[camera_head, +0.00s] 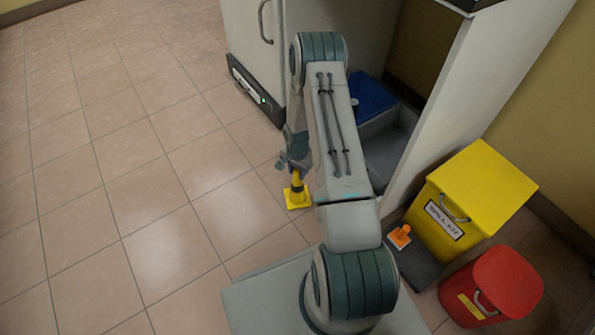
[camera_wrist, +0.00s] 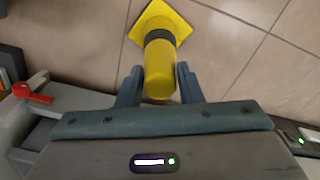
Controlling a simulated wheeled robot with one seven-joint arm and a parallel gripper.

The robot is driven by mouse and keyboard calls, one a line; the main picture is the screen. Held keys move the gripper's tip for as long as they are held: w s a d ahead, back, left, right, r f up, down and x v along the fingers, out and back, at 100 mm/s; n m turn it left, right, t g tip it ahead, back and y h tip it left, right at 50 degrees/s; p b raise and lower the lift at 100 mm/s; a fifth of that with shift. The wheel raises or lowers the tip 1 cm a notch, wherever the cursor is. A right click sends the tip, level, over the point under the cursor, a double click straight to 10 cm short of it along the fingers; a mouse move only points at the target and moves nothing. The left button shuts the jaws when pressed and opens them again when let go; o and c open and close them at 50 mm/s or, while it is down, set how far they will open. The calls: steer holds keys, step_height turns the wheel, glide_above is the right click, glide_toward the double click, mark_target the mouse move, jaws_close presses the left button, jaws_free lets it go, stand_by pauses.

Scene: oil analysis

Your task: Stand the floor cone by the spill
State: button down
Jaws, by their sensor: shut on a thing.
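The yellow floor cone (camera_head: 297,194) has a square base and a dark band, and is below my gripper (camera_head: 294,164) in the head view. In the wrist view the cone (camera_wrist: 159,66) has its top between the two fingers of my gripper (camera_wrist: 160,84), which are shut on it. The cone looks upright, with its base at or just above the tiled floor; I cannot tell which. I see no clear spill on the floor in either view.
A yellow spill kit bin (camera_head: 470,195) and a red bin (camera_head: 492,287) stand at the right. A small orange cone-shaped thing (camera_head: 400,236) is on a dark mat (camera_head: 418,262). A white cabinet (camera_head: 255,45) stands behind my arm. The tiled floor (camera_head: 110,150) at left is clear.

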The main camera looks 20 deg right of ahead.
steer(key=c, duration=1)
jaws_free()
steer(key=shift+f, duration=0.1)
steer(key=s+a+r+n+p, duration=0.2)
steer(key=r, duration=1)
steer(key=s+a+r+n+p, duration=0.1)
steer(key=s+a+r+n, duration=0.1)
steer(key=r, duration=1)
steer(key=s+a+r+n+p, duration=0.1)
steer(key=s+a+r+p, duration=0.1)
steer(key=r, duration=0.9)
steer(key=s+a+r+n, duration=0.2)
steer(key=s+r+n, duration=0.1)
steer(key=s+r, duration=0.3)
steer(key=s+a+r+n+t, duration=0.1)
steer(key=s+a+r+n, duration=0.2)
steer(key=s+r, duration=0.3)
steer(key=shift+s, duration=2.7)
